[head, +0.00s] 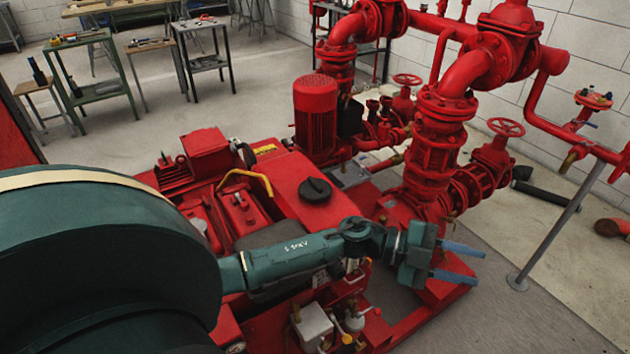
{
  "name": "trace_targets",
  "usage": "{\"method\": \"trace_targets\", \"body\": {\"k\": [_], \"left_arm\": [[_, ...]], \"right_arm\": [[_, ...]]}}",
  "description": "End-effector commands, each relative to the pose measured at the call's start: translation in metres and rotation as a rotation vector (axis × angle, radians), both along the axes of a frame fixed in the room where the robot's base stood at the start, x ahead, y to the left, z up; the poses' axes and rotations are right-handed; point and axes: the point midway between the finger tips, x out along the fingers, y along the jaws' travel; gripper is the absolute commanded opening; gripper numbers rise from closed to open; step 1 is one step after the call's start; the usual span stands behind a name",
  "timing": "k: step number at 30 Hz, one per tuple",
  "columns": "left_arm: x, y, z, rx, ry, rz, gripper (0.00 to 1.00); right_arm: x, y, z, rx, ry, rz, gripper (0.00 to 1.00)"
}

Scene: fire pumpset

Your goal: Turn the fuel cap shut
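The fuel cap (315,190) is a round black cap with a raised grip bar. It sits on top of the red tank (290,173) of the pumpset, in the middle of the head view. My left gripper (460,263) is to the right of the cap and nearer to me, past the tank's edge. Its two blue-grey fingers are spread apart with nothing between them, pointing right. My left forearm passes in front of the tank's near side and hides part of it. My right gripper does not show.
Red pipes and valves (433,140) rise right of the tank. A red motor (315,115) stands behind it. A yellow bent handle (247,180) is left of the cap. A grey post (560,228) stands at right. Work tables (90,100) are far back left.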

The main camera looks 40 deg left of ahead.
Motion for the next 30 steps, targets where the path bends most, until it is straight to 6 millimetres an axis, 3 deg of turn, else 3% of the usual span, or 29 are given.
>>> {"method": "trace_targets", "body": {"k": [5, 8, 11, 15, 18, 21, 24, 30], "left_arm": [[0.032, 0.056, -0.016, 0.448, -0.007, -0.219, 0.33], [0.052, 0.117, -0.018, 0.722, 0.081, -0.245, 0.33], [0.068, 0.191, -0.006, 0.979, 0.221, -0.195, 0.33], [0.073, 0.289, 0.030, 1.237, 0.452, -0.045, 0.33], [0.065, 0.338, 0.056, 1.339, 0.593, 0.063, 0.33], [0.058, 0.368, 0.074, 1.391, 0.689, 0.141, 0.33], [0.053, 0.381, 0.080, 1.413, 0.738, 0.177, 0.33], [0.051, 0.384, 0.058, 1.419, 0.752, 0.181, 0.33]], "right_arm": [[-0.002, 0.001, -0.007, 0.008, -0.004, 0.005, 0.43], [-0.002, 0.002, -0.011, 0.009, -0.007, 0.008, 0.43], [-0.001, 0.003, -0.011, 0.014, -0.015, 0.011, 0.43], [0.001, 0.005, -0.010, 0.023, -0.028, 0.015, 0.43], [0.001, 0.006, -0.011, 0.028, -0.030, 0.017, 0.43], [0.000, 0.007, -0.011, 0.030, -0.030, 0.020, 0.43], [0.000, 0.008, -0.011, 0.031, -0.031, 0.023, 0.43], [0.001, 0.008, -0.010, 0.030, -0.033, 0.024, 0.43]]}}
